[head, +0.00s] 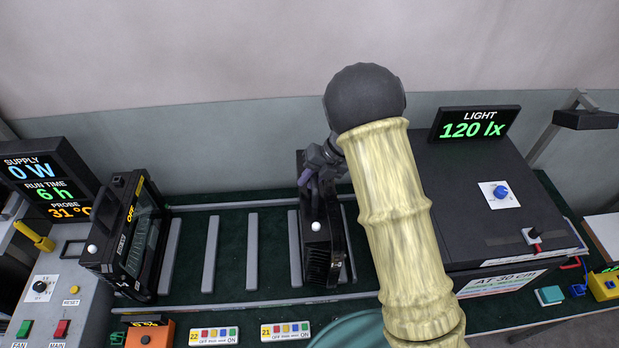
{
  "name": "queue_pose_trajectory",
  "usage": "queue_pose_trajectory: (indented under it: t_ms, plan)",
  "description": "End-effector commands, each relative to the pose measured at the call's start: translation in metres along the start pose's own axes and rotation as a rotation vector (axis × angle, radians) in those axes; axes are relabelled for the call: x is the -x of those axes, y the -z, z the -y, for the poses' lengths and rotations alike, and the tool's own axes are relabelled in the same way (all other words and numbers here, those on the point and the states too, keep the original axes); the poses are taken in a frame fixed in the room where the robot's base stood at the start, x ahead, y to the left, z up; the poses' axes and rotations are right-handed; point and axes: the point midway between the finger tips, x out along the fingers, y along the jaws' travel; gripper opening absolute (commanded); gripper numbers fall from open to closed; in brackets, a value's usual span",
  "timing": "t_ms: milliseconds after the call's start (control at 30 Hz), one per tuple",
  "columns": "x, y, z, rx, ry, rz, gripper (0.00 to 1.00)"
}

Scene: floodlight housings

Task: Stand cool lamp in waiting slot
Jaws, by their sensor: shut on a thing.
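My gripper (313,187) is shut on a black floodlight lamp (322,255) with a finned housing and a small white knob. The lamp is upright at the right part of the slotted rack, among the grey divider bars (253,250). I cannot tell whether its base touches the rack floor. My arm hides part of the rack to its right. A second black lamp (128,240) with a glass front and a yellow label stands tilted at the rack's left end. The slots between the two lamps are empty.
The supply panel (45,180) at left reads 0 W, 6 h and 31 °C. A black box (490,165) at right carries a 120 lx display (474,123). Small labelled cards (213,336) and an orange block (150,335) lie along the front edge.

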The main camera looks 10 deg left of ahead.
Motion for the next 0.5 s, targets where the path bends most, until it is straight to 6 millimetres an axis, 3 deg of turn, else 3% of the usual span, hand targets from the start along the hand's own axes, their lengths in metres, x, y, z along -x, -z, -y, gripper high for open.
queue_pose_trajectory:
  t_ms: [500]
  plan:
    - [-0.0029, -0.0017, 0.0011, 0.003, -0.003, 0.005, 0.0]
